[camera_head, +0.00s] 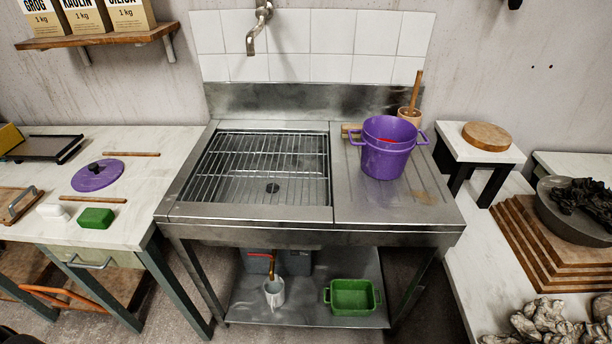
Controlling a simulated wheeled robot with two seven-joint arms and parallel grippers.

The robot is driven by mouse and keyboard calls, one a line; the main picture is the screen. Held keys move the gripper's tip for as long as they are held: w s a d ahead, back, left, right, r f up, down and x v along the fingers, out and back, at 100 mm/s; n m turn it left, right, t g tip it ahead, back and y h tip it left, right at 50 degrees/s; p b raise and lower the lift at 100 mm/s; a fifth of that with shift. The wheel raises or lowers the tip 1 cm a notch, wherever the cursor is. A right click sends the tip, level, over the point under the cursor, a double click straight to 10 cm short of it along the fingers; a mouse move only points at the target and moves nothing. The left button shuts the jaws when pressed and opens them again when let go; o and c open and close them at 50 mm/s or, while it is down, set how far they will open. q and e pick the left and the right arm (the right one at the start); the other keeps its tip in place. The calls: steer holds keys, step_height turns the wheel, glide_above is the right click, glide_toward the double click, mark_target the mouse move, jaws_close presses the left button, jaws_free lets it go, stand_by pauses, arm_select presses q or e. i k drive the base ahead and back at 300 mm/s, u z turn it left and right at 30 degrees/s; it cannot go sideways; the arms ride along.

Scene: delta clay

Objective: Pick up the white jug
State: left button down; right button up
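A white jug (274,292) stands upright on the lower metal shelf (310,308) under the sink unit. It sits directly below a copper-coloured spout or pipe (271,266), and the inside of its open top shows. Whether the pipe end touches the jug cannot be told. Neither of my grippers is in view.
A grey box (294,262) is behind the jug, and a green dish (352,297) is to its right. The sink top (400,207) overhangs the shelf, with legs at both sides. A purple pot (388,150) stands on the drainboard. Tables flank the unit.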

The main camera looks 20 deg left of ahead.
mark_target(274, 291)
steer(key=u, duration=0.85)
